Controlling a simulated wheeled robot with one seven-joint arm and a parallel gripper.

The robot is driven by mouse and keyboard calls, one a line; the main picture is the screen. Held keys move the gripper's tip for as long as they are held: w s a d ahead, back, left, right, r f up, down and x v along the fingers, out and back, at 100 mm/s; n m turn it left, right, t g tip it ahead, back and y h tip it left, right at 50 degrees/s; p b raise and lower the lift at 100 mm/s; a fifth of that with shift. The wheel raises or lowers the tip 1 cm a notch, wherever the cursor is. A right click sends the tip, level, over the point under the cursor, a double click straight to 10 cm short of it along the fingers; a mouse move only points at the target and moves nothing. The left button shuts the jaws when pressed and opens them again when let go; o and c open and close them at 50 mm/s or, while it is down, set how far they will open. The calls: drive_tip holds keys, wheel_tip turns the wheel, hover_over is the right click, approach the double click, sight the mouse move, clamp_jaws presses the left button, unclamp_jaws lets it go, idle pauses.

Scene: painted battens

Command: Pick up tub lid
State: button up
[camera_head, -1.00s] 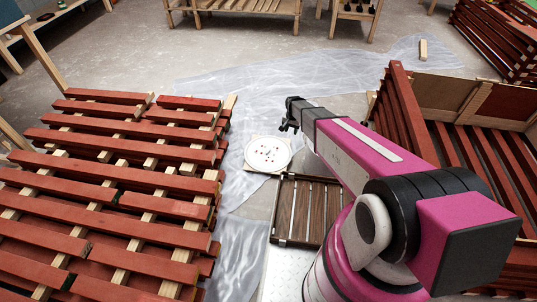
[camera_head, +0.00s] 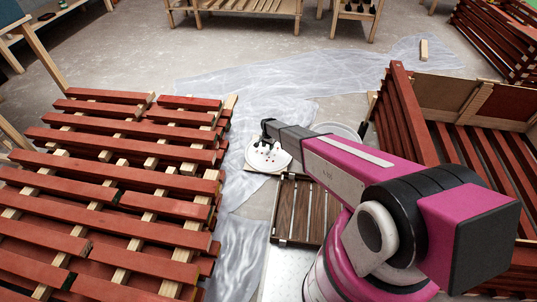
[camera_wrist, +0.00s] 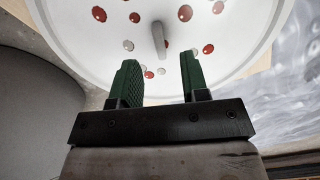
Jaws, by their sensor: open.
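My gripper (camera_wrist: 160,62) is open and empty. Its two green-padded fingers point at the lid, one on either side of the handle's line. In the head view my gripper (camera_head: 265,143) covers part of the lid. The gap between the fingers and the handle is hard to judge.
A pale round tub (camera_head: 340,130) shows partly behind my arm. Red battens on a rack (camera_head: 120,200) fill the left. A red slatted crate (camera_head: 405,110) stands at right. Clear plastic sheeting (camera_head: 240,85) covers the floor between them.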

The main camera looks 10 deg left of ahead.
sight(268, 151)
wheel_tip(268, 151, down, 5)
drive_tip(key=shift+w+d, duration=0.1)
drive_tip(key=shift+w, duration=0.05)
clamp_jaws()
drive_tip(key=shift+r, duration=0.15)
